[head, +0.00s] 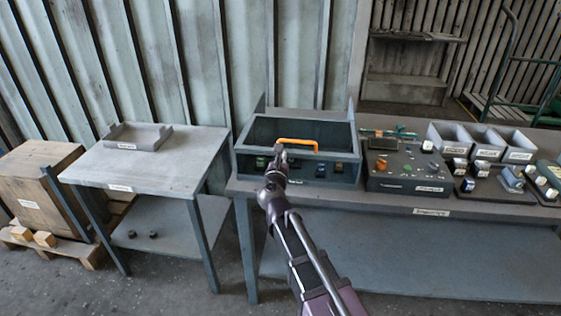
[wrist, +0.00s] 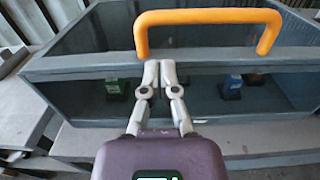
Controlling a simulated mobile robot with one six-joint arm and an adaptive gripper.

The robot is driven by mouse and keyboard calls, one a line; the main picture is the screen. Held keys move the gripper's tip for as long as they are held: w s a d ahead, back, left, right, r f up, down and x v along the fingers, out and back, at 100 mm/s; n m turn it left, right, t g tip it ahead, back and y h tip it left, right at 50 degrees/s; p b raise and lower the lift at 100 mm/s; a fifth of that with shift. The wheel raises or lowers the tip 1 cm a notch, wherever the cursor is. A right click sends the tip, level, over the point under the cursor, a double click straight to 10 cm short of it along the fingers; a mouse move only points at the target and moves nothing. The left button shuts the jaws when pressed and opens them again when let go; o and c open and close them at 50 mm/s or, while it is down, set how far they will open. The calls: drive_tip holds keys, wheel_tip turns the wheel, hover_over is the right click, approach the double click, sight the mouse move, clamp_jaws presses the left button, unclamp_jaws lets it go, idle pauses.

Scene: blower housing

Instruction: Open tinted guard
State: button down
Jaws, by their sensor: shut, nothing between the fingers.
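The tinted guard (wrist: 100,33) is a dark see-through panel in a grey frame over the blower housing (head: 240,166). It appears down on the housing. An orange U-shaped handle (head: 298,142) stands on the frame's front edge, and its bar (wrist: 208,16) spans the top of the wrist view. My gripper (wrist: 160,66) is shut and empty. Its fingertips are at the frame's front edge, below the handle bar in the picture and between its two legs. In the head view my gripper (head: 281,155) overlaps the handle's left end. I cannot tell whether it touches.
Small coloured parts (wrist: 231,86) show behind the housing's dark front. A control box (head: 400,168) stands close on the right of the same bench (head: 345,197), with grey bins (head: 480,140) beyond. A side table (head: 150,170) with a tray (head: 137,137) stands left.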

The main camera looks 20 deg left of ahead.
idle(0.3)
drive_tip(key=x, duration=0.5)
drive_tip(key=shift+s+d, duration=0.1)
drive_tip(key=shift+s, duration=0.05)
drive_tip(key=shift+s+d, duration=0.15)
drive_tip(key=shift+s, duration=0.25)
drive_tip(key=v, duration=1.3)
